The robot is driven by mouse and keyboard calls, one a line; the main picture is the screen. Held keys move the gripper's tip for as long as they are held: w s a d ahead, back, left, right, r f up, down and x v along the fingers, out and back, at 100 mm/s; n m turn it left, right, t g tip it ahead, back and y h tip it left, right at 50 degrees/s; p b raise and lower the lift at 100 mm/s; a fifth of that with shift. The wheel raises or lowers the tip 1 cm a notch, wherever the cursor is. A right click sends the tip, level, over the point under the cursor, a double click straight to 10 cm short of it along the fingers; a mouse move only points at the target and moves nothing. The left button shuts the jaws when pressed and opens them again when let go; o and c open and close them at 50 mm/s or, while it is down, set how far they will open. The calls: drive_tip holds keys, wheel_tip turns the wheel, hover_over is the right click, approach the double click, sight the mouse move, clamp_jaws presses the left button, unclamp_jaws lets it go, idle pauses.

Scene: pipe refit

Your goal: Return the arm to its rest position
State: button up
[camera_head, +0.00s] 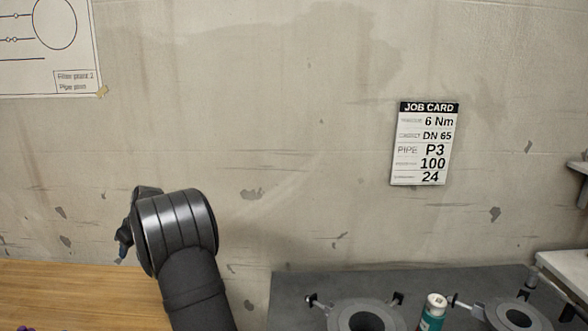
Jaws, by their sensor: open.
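My arm rises from the bottom edge, left of centre, with its large dark rounded joint in front of the wall. My gripper (123,248) shows only as a small dark part at the left side of that joint, above the wooden bench top. Most of it is hidden behind my arm. It is open, and I see nothing held in it.
A wooden bench top (70,290) lies at lower left, with a purple thing at its edge. A grey bench (290,290) at lower right bears two round flanged fittings (362,318) (518,316) and a teal bottle (432,314). A job card (423,144) hangs on the wall.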

drive_tip(key=s+a+f+n, duration=0.1)
drive_tip(key=s+a+f, duration=0.1)
drive_tip(key=s+a, duration=0.3)
drive_tip(key=s+a+f+n+g, duration=0.1)
drive_tip(key=s+a, duration=0.4)
drive_tip(key=a, duration=0.9)
drive_tip(key=s+a+f+n, duration=0.1)
drive_tip(key=s+a+f, duration=0.2)
drive_tip(key=a, duration=0.7)
drive_tip(key=shift+s+g, duration=0.4)
drive_tip(key=shift+s, duration=0.5)
drive_tip(key=w+d+r+m, duration=0.1)
drive_tip(key=w+d+r, duration=0.1)
drive_tip(key=w+d, duration=0.4)
drive_tip(key=w+d+r+t, duration=0.1)
drive_tip(key=w+d, duration=0.4)
drive_tip(key=d, duration=0.6)
drive_tip(key=shift+w+d+r+m, duration=0.4)
drive_tip(key=shift+r, duration=0.3)
